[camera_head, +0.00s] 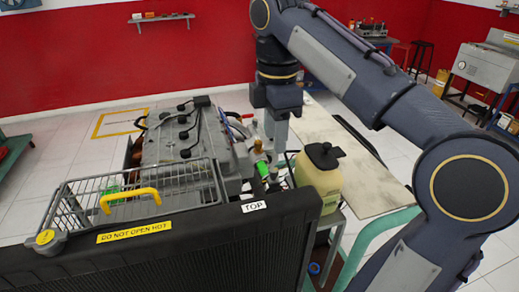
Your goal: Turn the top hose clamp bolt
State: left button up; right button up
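The engine trainer (185,140) stands ahead, a grey engine block behind a black radiator (200,250). A white "TOP" label (254,206) is on the radiator's top edge. Behind the label are a small brass-coloured part (258,146) and a bright green part (262,168). I cannot tell for sure which small part is the top hose clamp bolt. My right gripper (273,140) points down right above these parts, its fingers close to the brass-coloured one. I cannot tell whether it touches anything or how far its fingers are apart. My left gripper is not in view.
A cream bottle with a black cap (318,168) stands close to the right of my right gripper. A wire basket (135,190) with a yellow handle sits at the left on the trainer. A pale bench top (345,155) lies behind. Open floor is at the left.

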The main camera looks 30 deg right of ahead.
aim_at(274, 169)
jog(key=shift+w+f, duration=0.1)
jog(key=shift+f, duration=0.3)
jog(key=f, duration=0.3)
jog(key=f+b, duration=0.1)
jog(key=f, duration=0.2)
jog(key=shift+s+f, duration=0.2)
jog(key=shift+f, duration=0.2)
grip_shut()
